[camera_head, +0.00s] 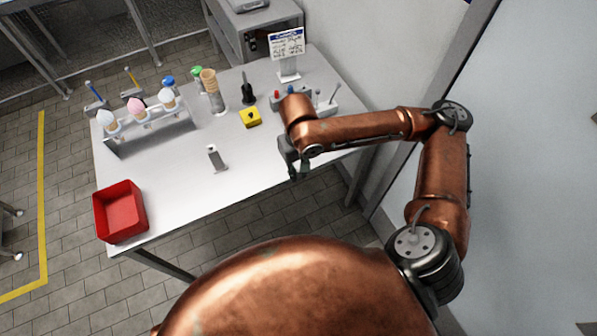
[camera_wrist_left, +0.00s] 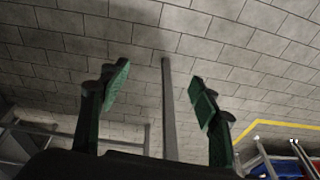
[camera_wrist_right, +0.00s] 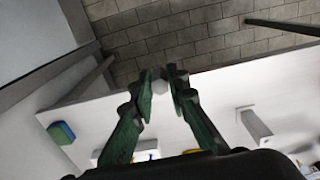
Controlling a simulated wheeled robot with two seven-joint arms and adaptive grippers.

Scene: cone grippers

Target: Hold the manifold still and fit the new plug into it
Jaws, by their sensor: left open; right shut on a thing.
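My right gripper (camera_head: 297,168) is over the table's front right edge. In the right wrist view its fingers (camera_wrist_right: 158,84) are shut on a small pale piece (camera_wrist_right: 158,68); I cannot tell for sure that it is the plug. My left gripper (camera_wrist_left: 160,95) is open and empty, with floor and a grey post behind it; it is not in the head view. No manifold can be named for sure. A small grey upright block (camera_head: 216,158) stands mid-table, and also shows in the right wrist view (camera_wrist_right: 254,124).
A rack (camera_head: 150,133) of ice-cream cones stands on the white table at the back left. A red bin (camera_head: 119,211) sits at the front left corner. A yellow block (camera_head: 250,117), stacked cones (camera_head: 211,88) and a sign (camera_head: 287,44) are farther back. The front middle is clear.

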